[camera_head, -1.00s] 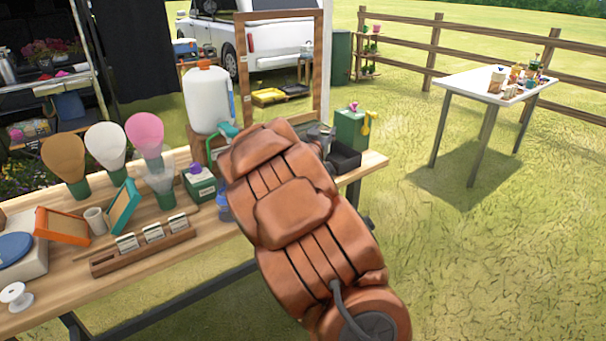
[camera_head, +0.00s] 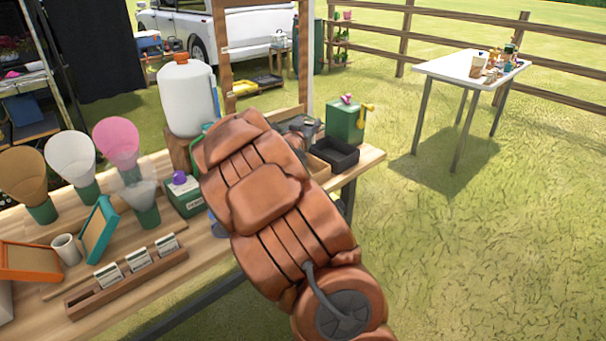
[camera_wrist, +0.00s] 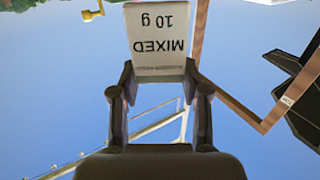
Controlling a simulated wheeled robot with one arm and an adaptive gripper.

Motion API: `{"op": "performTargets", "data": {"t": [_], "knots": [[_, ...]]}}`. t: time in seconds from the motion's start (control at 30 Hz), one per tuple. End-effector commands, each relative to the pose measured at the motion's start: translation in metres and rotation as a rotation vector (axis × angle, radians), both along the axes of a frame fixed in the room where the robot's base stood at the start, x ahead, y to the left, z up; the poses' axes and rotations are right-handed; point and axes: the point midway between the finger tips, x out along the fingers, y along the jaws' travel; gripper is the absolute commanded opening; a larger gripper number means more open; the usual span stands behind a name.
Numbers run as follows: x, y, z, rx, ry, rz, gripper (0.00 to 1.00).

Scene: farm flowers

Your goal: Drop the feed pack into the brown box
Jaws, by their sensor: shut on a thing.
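The feed pack (camera_wrist: 160,35) is a white packet marked "MIXED 10 g", upside down in the wrist view. My gripper (camera_wrist: 159,68) is shut on its end, with one dark finger at each side. In the head view my brown arm hides the pack, and only a grey part of the gripper shows past it. A small brown box (camera_head: 318,168) is partly visible on the wooden bench, beside my arm and left of a black tray (camera_head: 336,154). My arm hides part of the box.
A green canister with a yellow tap (camera_head: 346,120) stands behind the tray. A white jug (camera_head: 187,100) and wooden frame (camera_head: 222,45) stand to the left. Cone-shaped holders and a label rack (camera_head: 130,275) fill the near bench (camera_head: 205,255).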

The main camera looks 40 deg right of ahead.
Motion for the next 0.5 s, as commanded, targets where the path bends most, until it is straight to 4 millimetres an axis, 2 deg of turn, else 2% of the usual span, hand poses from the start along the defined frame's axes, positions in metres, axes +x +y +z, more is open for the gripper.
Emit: {"op": "performTargets", "data": {"t": [0.03, 0.3, 0.5], "knots": [[0.000, 0.001, -0.009, 0.000, 0.001, 0.001, 0.31], [0.000, 0.000, -0.038, 0.000, 0.002, 0.000, 0.31], [-0.001, -0.001, -0.049, 0.000, 0.001, -0.001, 0.31]]}}
